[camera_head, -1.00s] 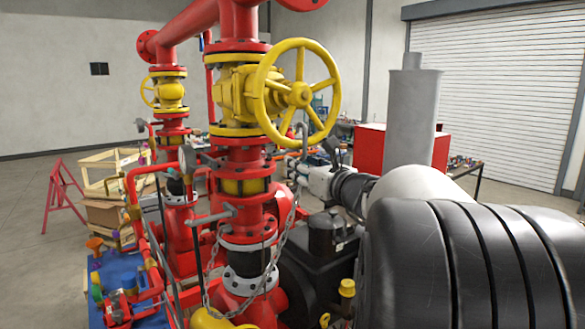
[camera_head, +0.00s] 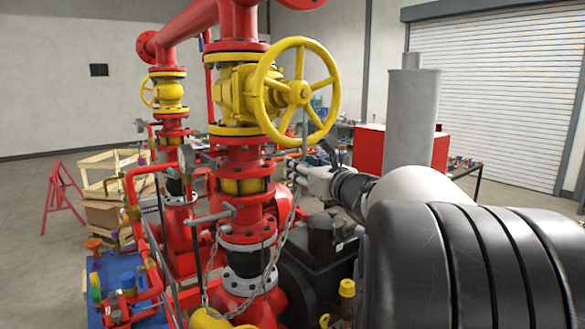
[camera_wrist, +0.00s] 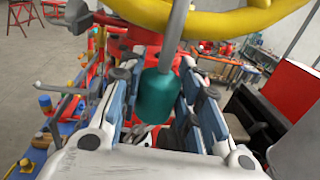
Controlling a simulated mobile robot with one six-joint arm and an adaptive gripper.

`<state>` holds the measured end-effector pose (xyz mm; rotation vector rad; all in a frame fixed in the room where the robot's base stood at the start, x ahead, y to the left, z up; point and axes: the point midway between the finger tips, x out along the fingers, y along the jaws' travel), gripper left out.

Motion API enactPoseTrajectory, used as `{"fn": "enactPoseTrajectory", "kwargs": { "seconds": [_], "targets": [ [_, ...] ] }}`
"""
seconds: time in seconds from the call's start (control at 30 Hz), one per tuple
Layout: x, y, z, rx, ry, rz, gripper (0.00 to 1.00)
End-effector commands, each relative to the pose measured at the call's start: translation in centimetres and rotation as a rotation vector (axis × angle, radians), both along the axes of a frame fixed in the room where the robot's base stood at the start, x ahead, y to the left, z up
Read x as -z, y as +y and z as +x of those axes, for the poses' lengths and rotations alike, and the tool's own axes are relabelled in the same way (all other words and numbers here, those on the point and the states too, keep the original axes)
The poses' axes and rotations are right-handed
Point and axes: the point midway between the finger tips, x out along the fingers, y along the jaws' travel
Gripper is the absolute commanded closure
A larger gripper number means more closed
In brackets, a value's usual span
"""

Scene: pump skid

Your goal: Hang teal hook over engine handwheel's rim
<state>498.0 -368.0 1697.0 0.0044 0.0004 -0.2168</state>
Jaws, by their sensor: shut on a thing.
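The engine handwheel (camera_head: 258,96) is a large yellow spoked wheel on the front red valve column. Its rim (camera_wrist: 235,24) crosses the top of the wrist view. The hook has a teal grip (camera_wrist: 156,97) and a grey rod (camera_wrist: 181,32). My gripper (camera_wrist: 158,88) is shut on the teal grip, with blue-padded fingers either side. The rod rises past the rim on the camera's side and leaves the picture, so its bend is hidden there. In the head view my gripper (camera_head: 304,170) is below the wheel's lower right; whether the hook touches the rim is unclear.
A smaller yellow handwheel (camera_head: 148,92) stands farther back left. Chains (camera_head: 268,265) hang around the front column. A large black ribbed housing (camera_head: 480,265) and a grey cylinder (camera_head: 411,115) fill the right. A red cabinet (camera_head: 370,152) stands behind.

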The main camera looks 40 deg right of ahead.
Motion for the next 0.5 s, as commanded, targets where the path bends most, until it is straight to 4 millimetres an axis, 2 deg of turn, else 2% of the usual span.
{"fn": "enactPoseTrajectory", "kwargs": {
  "seconds": [0.5],
  "targets": [
    [2.0, 0.0, 0.0, 0.0, -0.001, 0.0, 0.96]
  ]
}}
